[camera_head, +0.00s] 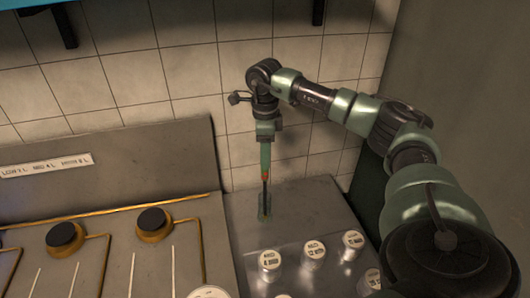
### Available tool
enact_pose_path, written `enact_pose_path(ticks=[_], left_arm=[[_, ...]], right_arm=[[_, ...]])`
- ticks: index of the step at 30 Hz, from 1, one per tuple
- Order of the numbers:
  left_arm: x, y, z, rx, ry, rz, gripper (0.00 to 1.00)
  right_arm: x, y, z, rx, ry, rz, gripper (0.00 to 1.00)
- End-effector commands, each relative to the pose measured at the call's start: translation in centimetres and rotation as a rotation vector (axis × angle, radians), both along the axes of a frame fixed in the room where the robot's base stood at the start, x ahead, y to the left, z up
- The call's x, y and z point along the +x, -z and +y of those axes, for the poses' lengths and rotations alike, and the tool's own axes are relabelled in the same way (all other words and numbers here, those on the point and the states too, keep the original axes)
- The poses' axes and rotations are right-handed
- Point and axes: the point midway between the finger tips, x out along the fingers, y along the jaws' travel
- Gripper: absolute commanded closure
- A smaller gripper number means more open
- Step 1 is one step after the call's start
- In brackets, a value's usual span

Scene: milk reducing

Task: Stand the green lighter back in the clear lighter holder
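The green lighter (265,158) hangs upright below my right gripper (267,137), its green handle up and its thin dark neck pointing down. My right gripper appears shut on the top of the handle. The clear lighter holder (264,216) stands on the grey counter right below, against the tiled wall side. The lighter's neck tip overlaps the holder in the picture; I cannot tell how deep inside it is. The fingertips are small and partly hidden. My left gripper is not in view.
White-topped jars (314,250) stand on the counter in front of the holder. A stove with burners (154,222) lies to the left, with a raised metal back panel (110,165). The counter (310,205) is clear right of the holder. A tiled wall (190,70) stands behind.

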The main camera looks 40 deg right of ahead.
Motion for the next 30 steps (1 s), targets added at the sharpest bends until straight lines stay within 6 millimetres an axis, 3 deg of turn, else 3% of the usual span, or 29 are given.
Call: enact_pose_path(ticks=[8, 21, 30], left_arm=[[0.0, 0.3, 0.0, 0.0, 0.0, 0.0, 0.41], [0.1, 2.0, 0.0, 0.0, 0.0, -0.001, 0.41], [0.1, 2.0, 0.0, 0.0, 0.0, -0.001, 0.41]], right_arm=[[0.1, -0.6, 0.0, 0.0, 0.0, -0.003, 0.5], [0.1, -7.1, 0.1, 0.001, -0.001, -0.002, 0.5], [0.0, -7.8, 0.0, 0.0, 0.0, 0.0, 0.5]])
